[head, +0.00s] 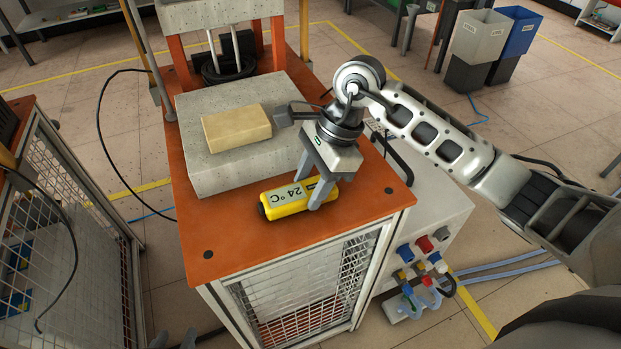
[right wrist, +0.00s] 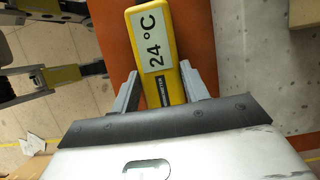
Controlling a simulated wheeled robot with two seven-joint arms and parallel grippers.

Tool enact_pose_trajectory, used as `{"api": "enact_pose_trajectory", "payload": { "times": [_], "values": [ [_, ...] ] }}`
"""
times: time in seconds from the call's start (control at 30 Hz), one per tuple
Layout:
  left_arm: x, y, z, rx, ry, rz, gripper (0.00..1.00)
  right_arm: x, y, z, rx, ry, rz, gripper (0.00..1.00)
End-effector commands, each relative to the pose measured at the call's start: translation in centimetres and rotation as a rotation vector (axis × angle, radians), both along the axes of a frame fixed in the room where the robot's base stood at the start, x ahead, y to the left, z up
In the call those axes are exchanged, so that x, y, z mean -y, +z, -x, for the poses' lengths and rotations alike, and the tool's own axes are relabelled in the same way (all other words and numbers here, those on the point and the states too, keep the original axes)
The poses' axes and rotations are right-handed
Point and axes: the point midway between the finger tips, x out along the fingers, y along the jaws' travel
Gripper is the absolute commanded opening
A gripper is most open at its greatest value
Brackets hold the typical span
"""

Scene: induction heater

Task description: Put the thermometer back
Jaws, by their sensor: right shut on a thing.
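The thermometer (head: 285,200) is a yellow bar-shaped device with a pale display reading 24 °C. It is at the front of the orange table top (head: 235,240), with its display facing up. I cannot tell whether it rests on the top or is just above it. My right gripper (head: 316,187) points down and is shut on the thermometer near its right end. In the right wrist view the thermometer (right wrist: 154,50) lies between the two fingers (right wrist: 160,88).
Behind the thermometer a concrete-grey block (head: 200,165) carries a beige brick (head: 236,128), under a press-like frame with orange posts. A panel with coloured connectors (head: 425,262) is on the right side. A mesh cage (head: 60,200) stands at the left. The table's front left is clear.

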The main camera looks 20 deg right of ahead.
Motion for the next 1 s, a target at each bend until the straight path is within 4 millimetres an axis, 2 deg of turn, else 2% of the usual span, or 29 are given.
{"api": "enact_pose_trajectory", "payload": {
  "times": [0.37,0.4,0.43,0.47,0.83,1.0],
  "values": [
    [0.0,-0.5,0.0,-0.001,-0.003,-0.003,0.36,0.0,-0.6,0.0,0.003,0.001,0.0,0.18],
    [0.0,-0.3,0.0,0.0,-0.003,-0.002,0.36,0.0,-0.4,0.0,0.002,0.0,0.0,0.56],
    [0.0,-0.2,0.0,0.0,-0.003,-0.002,0.36,0.0,-0.4,0.0,0.002,0.0,0.0,0.64],
    [0.0,-0.2,0.0,0.001,-0.003,-0.002,0.36,0.0,-0.4,0.0,0.001,0.001,0.0,0.67],
    [0.0,0.1,-0.1,0.004,-0.003,-0.003,0.36,0.1,0.2,-0.1,0.004,0.0,0.0,0.67],
    [0.0,-0.3,-0.1,0.004,-0.003,0.001,0.36,1.3,2.8,-0.2,0.008,-0.001,0.002,0.67]
  ]
}}
